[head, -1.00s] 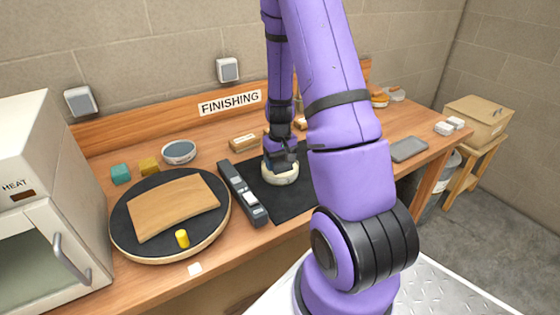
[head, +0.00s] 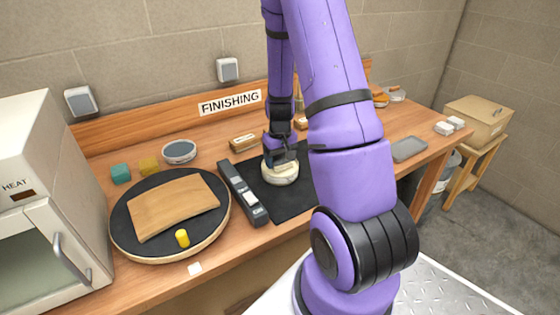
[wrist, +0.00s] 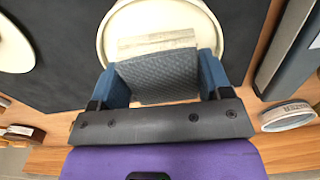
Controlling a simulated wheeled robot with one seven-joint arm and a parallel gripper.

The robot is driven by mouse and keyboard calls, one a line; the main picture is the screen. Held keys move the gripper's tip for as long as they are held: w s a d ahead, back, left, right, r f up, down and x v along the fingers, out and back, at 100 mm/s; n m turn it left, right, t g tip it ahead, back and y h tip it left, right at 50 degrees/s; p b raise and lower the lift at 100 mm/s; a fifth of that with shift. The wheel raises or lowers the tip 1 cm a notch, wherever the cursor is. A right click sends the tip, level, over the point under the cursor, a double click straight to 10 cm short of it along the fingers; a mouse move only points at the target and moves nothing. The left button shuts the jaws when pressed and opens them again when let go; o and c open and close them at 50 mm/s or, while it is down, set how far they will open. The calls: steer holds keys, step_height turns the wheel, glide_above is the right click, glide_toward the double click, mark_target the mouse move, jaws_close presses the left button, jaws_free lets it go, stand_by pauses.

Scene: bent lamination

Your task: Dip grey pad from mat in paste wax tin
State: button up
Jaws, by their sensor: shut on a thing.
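My gripper (wrist: 164,82) is shut on the grey pad (wrist: 160,72), a textured grey block between its two blue fingers. The pad is over a round cream dish (wrist: 208,18); I cannot tell whether it touches it. A pale, wood-like strip shows just past the pad in the wrist view. In the head view the gripper (head: 281,157) is over the same cream dish (head: 284,179), on the black mat (head: 296,205). A round tin with blue-grey contents (head: 179,151) stands behind the turntable; a labelled round tin (wrist: 288,116) shows at right in the wrist view.
A long grey device (head: 243,193) lies along the mat's left edge. A turntable (head: 122,226) holds a curved wooden panel (head: 172,205) and a yellow peg (head: 182,239). A small box (head: 244,141) stands behind the mat. Another pale round thing (wrist: 12,45) is on the mat.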

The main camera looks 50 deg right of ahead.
steer(key=shift+r, duration=3)
